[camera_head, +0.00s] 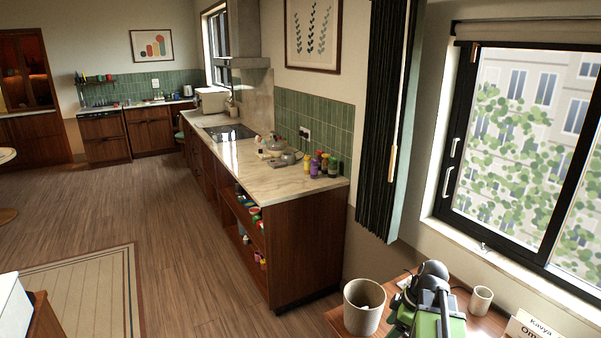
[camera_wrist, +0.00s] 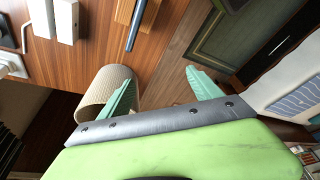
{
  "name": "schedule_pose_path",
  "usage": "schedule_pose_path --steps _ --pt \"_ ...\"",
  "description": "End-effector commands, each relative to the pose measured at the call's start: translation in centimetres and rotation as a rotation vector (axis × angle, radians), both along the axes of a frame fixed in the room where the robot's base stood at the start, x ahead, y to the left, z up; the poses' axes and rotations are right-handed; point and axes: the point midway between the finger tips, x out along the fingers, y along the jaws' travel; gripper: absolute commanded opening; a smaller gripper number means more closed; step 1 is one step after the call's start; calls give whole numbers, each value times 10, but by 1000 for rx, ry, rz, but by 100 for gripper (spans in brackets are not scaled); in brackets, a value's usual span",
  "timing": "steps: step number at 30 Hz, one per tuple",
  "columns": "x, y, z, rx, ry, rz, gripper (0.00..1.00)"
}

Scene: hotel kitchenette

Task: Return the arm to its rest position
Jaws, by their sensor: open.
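My arm, green with black and grey joints, shows at the bottom right of the head view, above a wooden surface. It looks folded close to my body there, and I cannot make out the fingertips in that view. In the wrist view my gripper (camera_wrist: 163,92) has two teal fingers spread wide apart with nothing between them. A beige ribbed bin (camera_wrist: 97,88) shows behind the left finger; the finger overlaps it in the picture, and I cannot tell whether they touch.
Beside my arm in the head view are a round beige bin (camera_head: 362,312), a pale cup (camera_head: 481,300) and a name card (camera_head: 533,327). A dark curtain (camera_head: 384,120) and a window (camera_head: 525,140) are behind. A kitchen counter (camera_head: 265,178) stands mid-view; the floor (camera_head: 180,235) left of it is open.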

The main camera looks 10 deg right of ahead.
Motion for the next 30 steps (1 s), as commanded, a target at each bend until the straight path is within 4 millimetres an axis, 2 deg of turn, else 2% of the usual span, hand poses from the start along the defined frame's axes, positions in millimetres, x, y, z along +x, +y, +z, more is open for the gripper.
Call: schedule_pose_path --steps 1,3,6,12,15,24,30 --pt "11 41 -14 -10 22 38 74" --pt "20 89 -24 -28 56 53 74" --pt "25 145 -34 -56 102 39 74" --pt "19 229 -52 -127 182 -110 74" --pt "13 244 -55 -163 214 -272 74" --pt "8 222 -54 -193 266 -822 74" --pt "9 226 -54 -179 279 -934 74"
